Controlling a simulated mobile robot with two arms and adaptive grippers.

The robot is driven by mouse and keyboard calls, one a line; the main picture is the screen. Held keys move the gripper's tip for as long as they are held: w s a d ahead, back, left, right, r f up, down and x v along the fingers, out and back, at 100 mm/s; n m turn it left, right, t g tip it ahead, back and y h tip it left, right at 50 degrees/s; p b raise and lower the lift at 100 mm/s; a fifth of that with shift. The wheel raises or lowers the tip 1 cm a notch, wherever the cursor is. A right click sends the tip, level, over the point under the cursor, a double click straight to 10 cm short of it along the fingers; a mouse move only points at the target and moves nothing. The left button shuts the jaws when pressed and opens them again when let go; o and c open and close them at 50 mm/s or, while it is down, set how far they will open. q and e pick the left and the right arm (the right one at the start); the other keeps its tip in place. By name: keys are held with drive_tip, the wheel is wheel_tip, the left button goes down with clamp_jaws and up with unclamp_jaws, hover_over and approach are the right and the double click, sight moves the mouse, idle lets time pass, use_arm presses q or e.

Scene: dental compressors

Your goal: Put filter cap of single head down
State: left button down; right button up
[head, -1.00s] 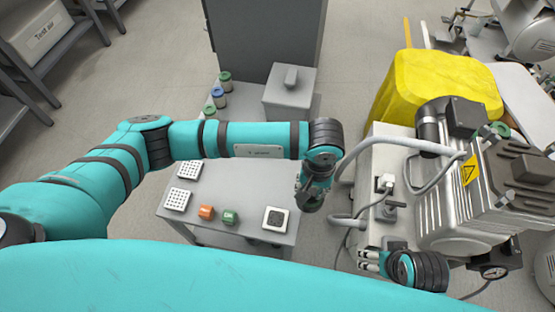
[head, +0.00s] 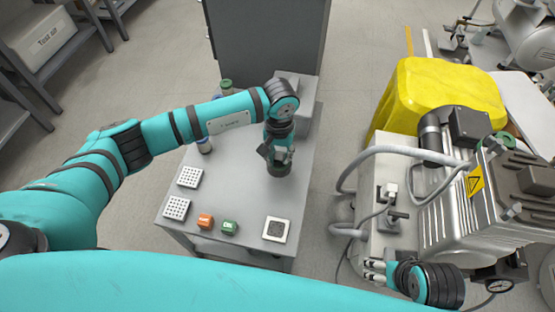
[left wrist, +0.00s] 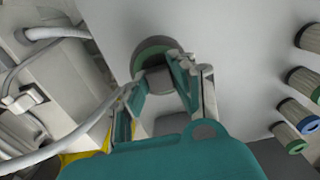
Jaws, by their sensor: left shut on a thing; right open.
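The filter cap (head: 277,169) is a dark round piece held under my left gripper (head: 279,152), above the middle of the grey cart top. In the left wrist view the cap (left wrist: 150,53) shows a dark disc with a green ring between the fingertips (left wrist: 160,78), with the grey surface behind it. My left gripper is shut on it. I cannot tell whether the cap touches the cart top. The single-head compressor (head: 465,195) stands at the right. My right gripper (head: 374,273) is open beside the compressor's lower left side.
Several filter cartridges (left wrist: 300,78) stand along one edge. A grey box (head: 307,92) stands at the back.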

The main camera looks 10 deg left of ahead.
sight(278, 161)
use_arm(q)
drive_tip(key=shift+w+a+f+b, duration=0.15)
drive_tip(key=shift+f, duration=0.75)
drive_tip(key=shift+w+a+f+b, duration=0.1)
drive_tip(key=shift+f+b, duration=0.05)
drive_tip(key=shift+f, duration=0.7)
use_arm(e)
drive_tip(key=shift+v, duration=1.05)
use_arm(q)
drive_tip(key=shift+f, duration=0.15)
use_arm(e)
drive_tip(key=shift+f, duration=0.15)
use_arm(q)
drive_tip(key=shift+f+b, duration=0.1)
drive_tip(key=shift+b, duration=0.2)
drive_tip(key=c, duration=1.1)
unclamp_jaws()
